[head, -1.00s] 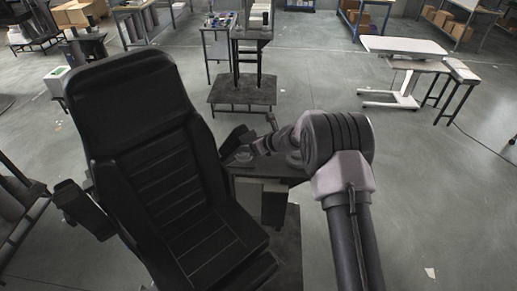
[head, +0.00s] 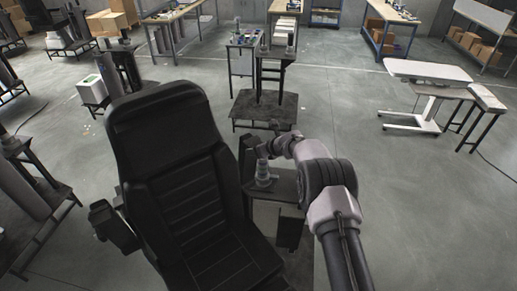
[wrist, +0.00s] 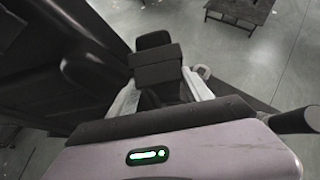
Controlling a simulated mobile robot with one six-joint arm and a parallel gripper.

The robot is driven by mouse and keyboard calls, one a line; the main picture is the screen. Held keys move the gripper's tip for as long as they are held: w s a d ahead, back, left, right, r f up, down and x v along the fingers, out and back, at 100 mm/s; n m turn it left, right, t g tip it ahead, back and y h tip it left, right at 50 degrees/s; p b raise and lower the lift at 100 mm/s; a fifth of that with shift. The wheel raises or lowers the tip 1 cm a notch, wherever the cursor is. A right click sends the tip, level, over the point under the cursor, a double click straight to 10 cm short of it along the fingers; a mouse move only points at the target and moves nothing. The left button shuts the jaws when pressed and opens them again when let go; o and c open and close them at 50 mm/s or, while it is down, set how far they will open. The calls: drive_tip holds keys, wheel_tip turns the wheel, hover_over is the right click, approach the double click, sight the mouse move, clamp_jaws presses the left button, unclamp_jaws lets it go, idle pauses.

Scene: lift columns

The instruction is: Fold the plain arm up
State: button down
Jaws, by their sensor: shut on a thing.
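A black high-backed seat (head: 185,185) fills the middle of the head view. One of its arms (head: 112,220) sticks out on the left. The other arm (head: 247,160) shows as a dark block on the right side of the backrest, beside my wrist. In the wrist view my gripper (wrist: 163,82) has its two light fingers on either side of a dark padded block (wrist: 156,56), which I take for this right-hand seat arm. The gripper is shut on it. The fingertips are too small to make out in the head view, and the arm's hinge is hidden.
A dark low table (head: 265,110) stands beyond the seat. A white bin (head: 91,90) is at the left.

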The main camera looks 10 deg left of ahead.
drive_tip(key=shift+w+r, duration=0.1)
drive_tip(key=shift+r, duration=0.1)
drive_tip(key=c, duration=0.8)
unclamp_jaws()
drive_tip(key=o, duration=0.4)
drive_tip(key=shift+d, duration=0.15)
drive_tip(key=shift+c, duration=0.2)
drive_tip(key=shift+a+f, duration=0.1)
drive_tip(key=shift+a, duration=0.15)
drive_tip(key=b+v, duration=0.4)
drive_tip(key=v, duration=1.3)
drive_tip(key=shift+s, duration=0.25)
